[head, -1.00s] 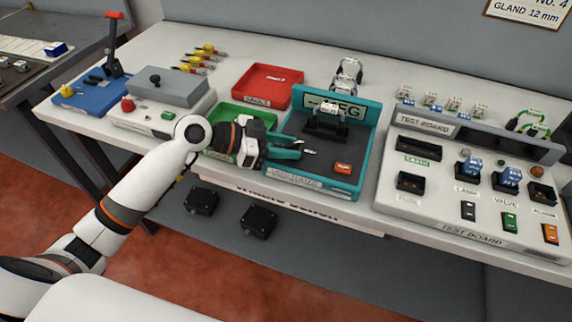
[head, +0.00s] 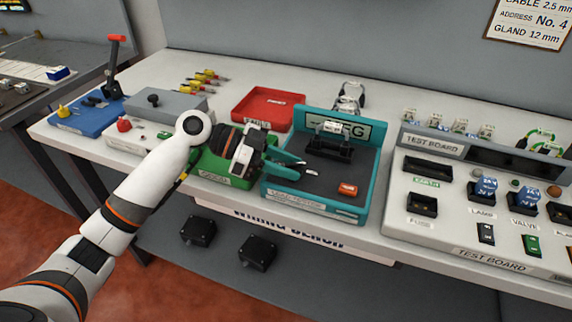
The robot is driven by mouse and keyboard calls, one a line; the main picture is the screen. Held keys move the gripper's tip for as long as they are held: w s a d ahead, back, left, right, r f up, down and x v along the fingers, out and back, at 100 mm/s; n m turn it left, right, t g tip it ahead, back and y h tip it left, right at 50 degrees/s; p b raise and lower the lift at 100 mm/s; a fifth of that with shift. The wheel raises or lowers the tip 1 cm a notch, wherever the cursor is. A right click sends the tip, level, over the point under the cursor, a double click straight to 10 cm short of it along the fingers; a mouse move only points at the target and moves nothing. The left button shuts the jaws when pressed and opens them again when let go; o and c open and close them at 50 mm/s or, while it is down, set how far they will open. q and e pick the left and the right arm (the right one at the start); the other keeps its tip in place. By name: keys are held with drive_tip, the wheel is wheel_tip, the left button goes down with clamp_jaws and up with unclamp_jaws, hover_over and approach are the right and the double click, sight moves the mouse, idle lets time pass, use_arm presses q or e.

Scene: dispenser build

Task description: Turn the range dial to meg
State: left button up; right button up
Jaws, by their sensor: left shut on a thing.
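The teal tester (head: 317,203) stands on the bench at the middle, with a dark face and a raised back panel. Its display (head: 353,131) ends in "G"; a white-and-black clip part in front hides some letters. My left gripper (head: 299,166) reaches in from the left, low over the left part of the tester face. Its jaws are shut on the range dial, which is mostly hidden by the fingers. A small pale mark (head: 312,173) shows just right of the fingertips. An orange button (head: 347,189) sits at the face's right. My right gripper is out of view.
A green tray (head: 217,170) lies under my left wrist, and a red tray (head: 263,107) is behind it. The test board (head: 455,240) stands to the right. A grey box (head: 165,101) and blue unit (head: 88,116) are left.

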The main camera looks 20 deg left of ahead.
use_arm(q)
drive_tip(key=o, duration=1)
drive_tip(key=shift+c, duration=0.2)
drive_tip(key=b+v, duration=0.1)
drive_tip(key=v, duration=1.1)
drive_tip(key=shift+r, duration=0.1)
